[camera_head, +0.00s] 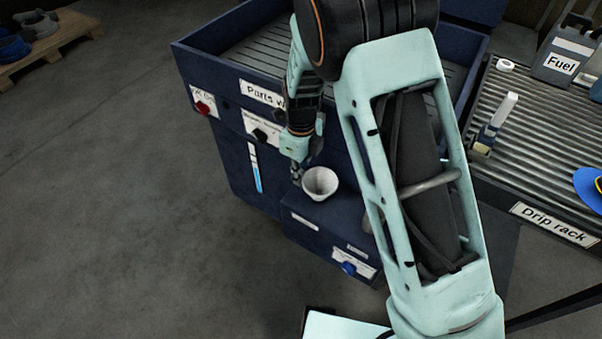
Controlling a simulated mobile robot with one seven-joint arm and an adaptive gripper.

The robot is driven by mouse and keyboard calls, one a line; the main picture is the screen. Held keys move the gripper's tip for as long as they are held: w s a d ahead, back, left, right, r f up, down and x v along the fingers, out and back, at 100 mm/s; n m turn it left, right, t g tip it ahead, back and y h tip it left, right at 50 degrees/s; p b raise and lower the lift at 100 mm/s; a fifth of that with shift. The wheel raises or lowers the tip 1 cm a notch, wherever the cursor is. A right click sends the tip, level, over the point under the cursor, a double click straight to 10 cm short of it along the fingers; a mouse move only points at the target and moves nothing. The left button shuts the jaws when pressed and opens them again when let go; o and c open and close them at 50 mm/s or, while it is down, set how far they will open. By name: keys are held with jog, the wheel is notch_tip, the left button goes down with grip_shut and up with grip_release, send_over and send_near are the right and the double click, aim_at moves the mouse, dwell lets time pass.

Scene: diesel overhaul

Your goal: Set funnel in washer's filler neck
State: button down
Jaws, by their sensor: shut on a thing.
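A white funnel (320,184) shows in the head view, its wide mouth facing up. It is at the front of the blue parts washer (232,165), over the top of a lower box (325,228) that juts out from the washer. My gripper (298,172) points down just left of the funnel and is shut on its rim. The funnel's spout is hidden, and the filler neck cannot be made out. I cannot tell whether the funnel hangs above the box or rests in the neck.
My arm covers the washer's right side. A drip rack (493,178) stands at the right with a brush (496,122), a fuel can (566,62) and a blue-yellow item (590,187). A pallet (50,45) lies at the far left. The floor (130,200) at left is clear.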

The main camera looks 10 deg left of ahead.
jog(key=c, duration=1.9)
grip_release()
notch_tip(320, 180, up, 12)
